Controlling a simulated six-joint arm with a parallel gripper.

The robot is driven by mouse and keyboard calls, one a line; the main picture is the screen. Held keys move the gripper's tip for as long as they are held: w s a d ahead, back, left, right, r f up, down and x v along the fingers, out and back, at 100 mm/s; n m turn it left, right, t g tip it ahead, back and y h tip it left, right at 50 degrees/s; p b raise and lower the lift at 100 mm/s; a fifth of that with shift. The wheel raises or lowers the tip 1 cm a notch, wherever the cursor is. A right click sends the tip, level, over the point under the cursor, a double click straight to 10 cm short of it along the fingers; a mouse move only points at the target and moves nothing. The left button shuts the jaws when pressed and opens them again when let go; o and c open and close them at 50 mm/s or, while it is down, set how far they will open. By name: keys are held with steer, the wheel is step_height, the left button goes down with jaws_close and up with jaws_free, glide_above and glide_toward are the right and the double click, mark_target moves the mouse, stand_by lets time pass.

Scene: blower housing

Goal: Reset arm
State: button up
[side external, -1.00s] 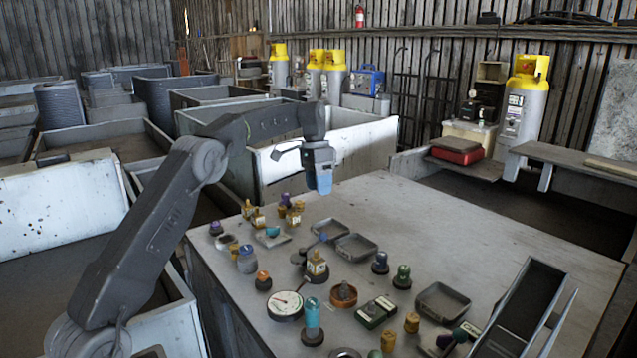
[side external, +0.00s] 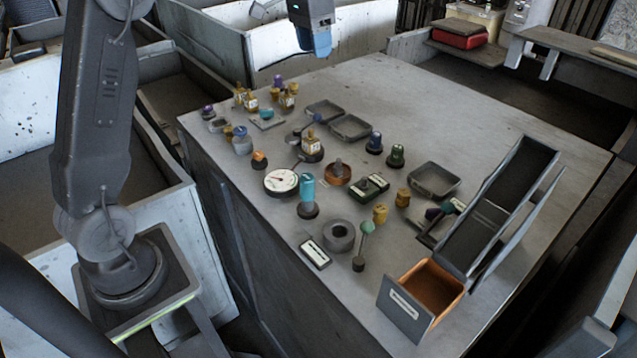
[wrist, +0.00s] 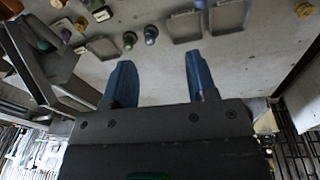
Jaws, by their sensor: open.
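My gripper (side external: 318,48) is at the top of the side external view, raised above the far part of the grey worktable (side external: 440,110). In the wrist view its two blue fingers (wrist: 160,82) stand wide apart with nothing between them. The tabletop and small parts lie beyond the fingertips there. The top of my gripper is cut off by the frame edge in the side external view.
The table carries a dial gauge (side external: 281,182), a turquoise cylinder (side external: 307,188), a grey ring (side external: 339,235), shallow trays (side external: 434,179) and several knobs. An open orange drawer (side external: 432,287) and a sloped chute (side external: 497,205) stand at the right front. The table's far right is bare.

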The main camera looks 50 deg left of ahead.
steer(key=s+d+n+t+y, duration=0.1)
steer(key=s+d+t, duration=0.1)
steer(key=s+d, duration=0.55)
steer(key=s+d+t, duration=0.1)
steer(key=s+d, duration=0.3)
steer(key=s, duration=0.7)
steer(key=s+d+f+t, duration=0.1)
steer(key=s+d+f, duration=0.1)
steer(key=s+f, duration=0.3)
steer(key=s, duration=0.3)
steer(key=shift+s+f+n+t, duration=0.25)
steer(key=shift+s+n+t, duration=0.05)
steer(key=shift+s, duration=0.1)
